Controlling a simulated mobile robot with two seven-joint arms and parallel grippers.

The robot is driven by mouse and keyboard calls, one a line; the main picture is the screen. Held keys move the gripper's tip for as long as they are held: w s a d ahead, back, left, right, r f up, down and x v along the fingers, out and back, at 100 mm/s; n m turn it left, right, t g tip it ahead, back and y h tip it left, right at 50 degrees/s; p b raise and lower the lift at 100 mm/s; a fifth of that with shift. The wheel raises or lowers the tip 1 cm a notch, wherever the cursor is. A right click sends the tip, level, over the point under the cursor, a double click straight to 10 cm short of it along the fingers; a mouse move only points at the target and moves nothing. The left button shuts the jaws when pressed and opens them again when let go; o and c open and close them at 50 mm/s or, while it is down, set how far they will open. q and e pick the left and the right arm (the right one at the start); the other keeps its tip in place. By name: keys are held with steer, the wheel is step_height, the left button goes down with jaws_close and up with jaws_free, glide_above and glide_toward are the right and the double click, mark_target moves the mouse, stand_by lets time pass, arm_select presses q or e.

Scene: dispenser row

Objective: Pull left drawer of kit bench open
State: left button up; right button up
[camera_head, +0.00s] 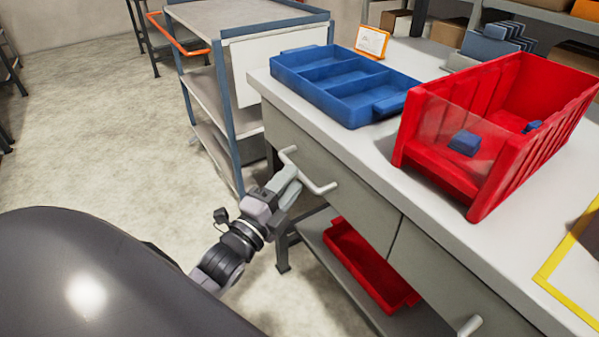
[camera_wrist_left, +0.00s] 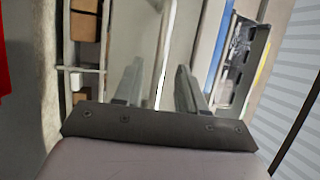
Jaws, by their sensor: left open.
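The kit bench (camera_head: 360,165) has a grey left drawer (camera_head: 355,208) whose front looks flush with the bench. A pale bar handle (camera_head: 322,188) stands out from that drawer front. My left gripper (camera_head: 290,178) is at the handle, near its middle, with its fingers pointing up toward the drawer front. Its two fingers show apart in the left wrist view (camera_wrist_left: 158,88), so it is open. The fingers hide part of the handle, and I cannot tell whether they touch it. My right gripper is not in view.
A blue divided tray (camera_head: 345,85) and a red bin (camera_head: 490,130) with blue pieces stand on the bench top. A second drawer handle (camera_head: 470,326) shows at the lower right. A red tray (camera_head: 365,265) lies on the shelf below. A grey cart (camera_head: 225,105) stands close by at left.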

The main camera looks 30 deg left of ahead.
arm_select(q)
steer(key=shift+w+r, duration=0.15)
steer(key=shift+w, duration=0.7)
steer(key=shift+w+r, duration=0.15)
steer(key=shift+w, duration=0.7)
jaws_close()
